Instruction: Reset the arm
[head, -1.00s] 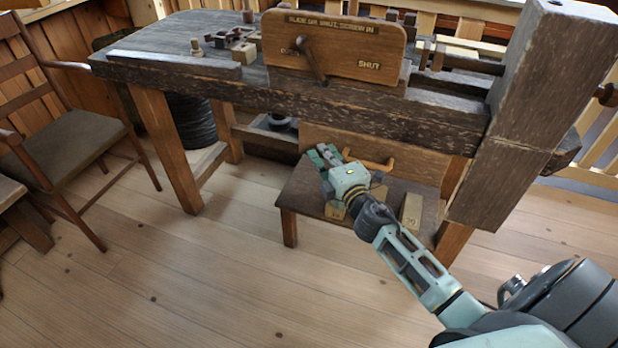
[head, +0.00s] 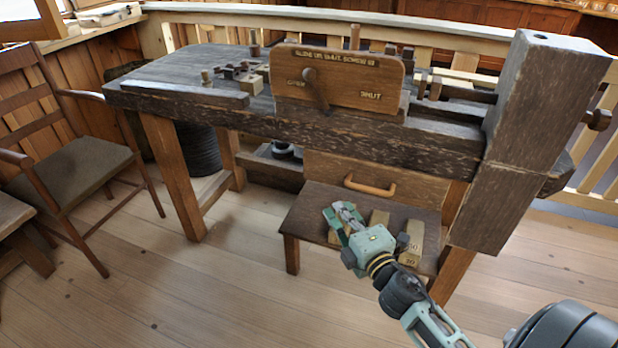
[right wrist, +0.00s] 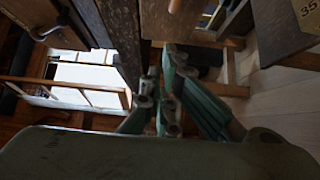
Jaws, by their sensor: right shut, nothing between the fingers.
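My right gripper (head: 342,214) is shut and empty, over the low dark stool (head: 317,203) in front of the workbench. Its teal fingers also show close together in the right wrist view (right wrist: 170,72). The arm comes in from the lower right of the head view. A wooden drawer handle (head: 370,187) is just behind the fingers, with a gap between. My left gripper is not in view.
The bench (head: 400,140) carries an upright board (head: 340,78) with a lever (head: 317,92), and small wooden parts. A thick post (head: 535,110) stands at the bench's right end. A chair (head: 75,170) is at left. The floor (head: 180,290) in front is clear.

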